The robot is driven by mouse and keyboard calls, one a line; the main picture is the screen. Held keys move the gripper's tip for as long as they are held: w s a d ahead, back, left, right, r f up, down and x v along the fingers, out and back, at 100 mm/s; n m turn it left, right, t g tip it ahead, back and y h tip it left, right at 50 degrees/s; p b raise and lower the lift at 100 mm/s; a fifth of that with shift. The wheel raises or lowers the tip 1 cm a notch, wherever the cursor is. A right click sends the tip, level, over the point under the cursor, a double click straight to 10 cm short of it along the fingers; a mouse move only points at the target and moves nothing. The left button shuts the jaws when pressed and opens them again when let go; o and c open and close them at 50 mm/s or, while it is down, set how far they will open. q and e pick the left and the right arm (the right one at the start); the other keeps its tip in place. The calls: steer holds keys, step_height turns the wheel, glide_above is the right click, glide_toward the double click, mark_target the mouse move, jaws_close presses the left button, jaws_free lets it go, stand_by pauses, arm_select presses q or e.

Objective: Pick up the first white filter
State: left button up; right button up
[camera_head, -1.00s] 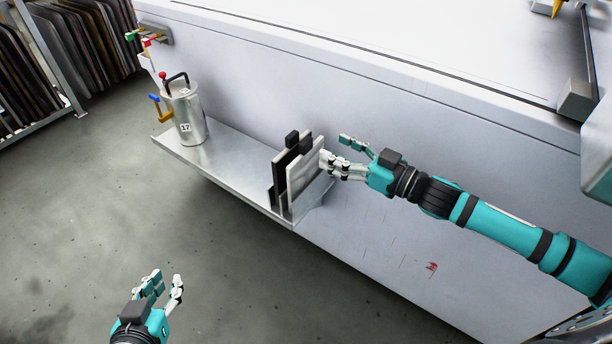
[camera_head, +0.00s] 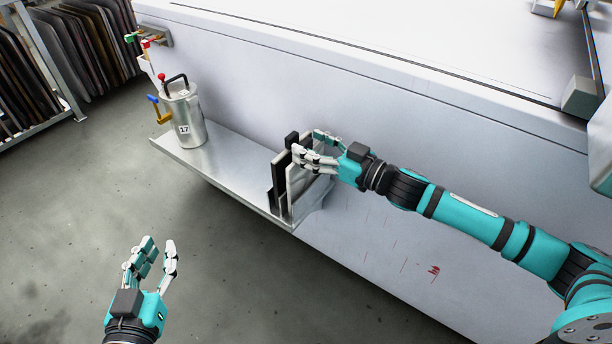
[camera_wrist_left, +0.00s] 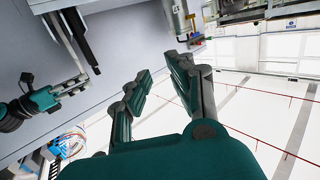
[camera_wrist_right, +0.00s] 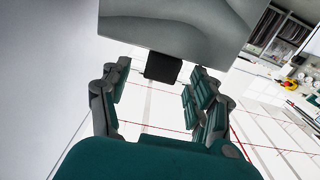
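A white filter panel (camera_head: 297,187) with a black tab stands upright at the right end of the metal shelf, beside a black panel (camera_head: 279,172). My right gripper (camera_head: 318,150) is at the top of the white filter, and its fingers partly hide the tab. In the right wrist view the black tab (camera_wrist_right: 162,67) lies between the tips of the parted fingers (camera_wrist_right: 158,90), with gaps at both sides. The pale panel (camera_wrist_right: 180,30) extends beyond it. My left gripper (camera_head: 152,258) is open and empty over the floor, well away from the shelf.
The metal shelf (camera_head: 225,165) is bare between the filters and a metal canister (camera_head: 184,118) marked 17 at its left end. A large white machine wall (camera_head: 400,190) rises behind the shelf. A rack of dark panels (camera_head: 70,60) stands at the far left.

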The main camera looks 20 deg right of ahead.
jaws_close()
steer(key=shift+r, duration=0.1)
stand_by(0.3)
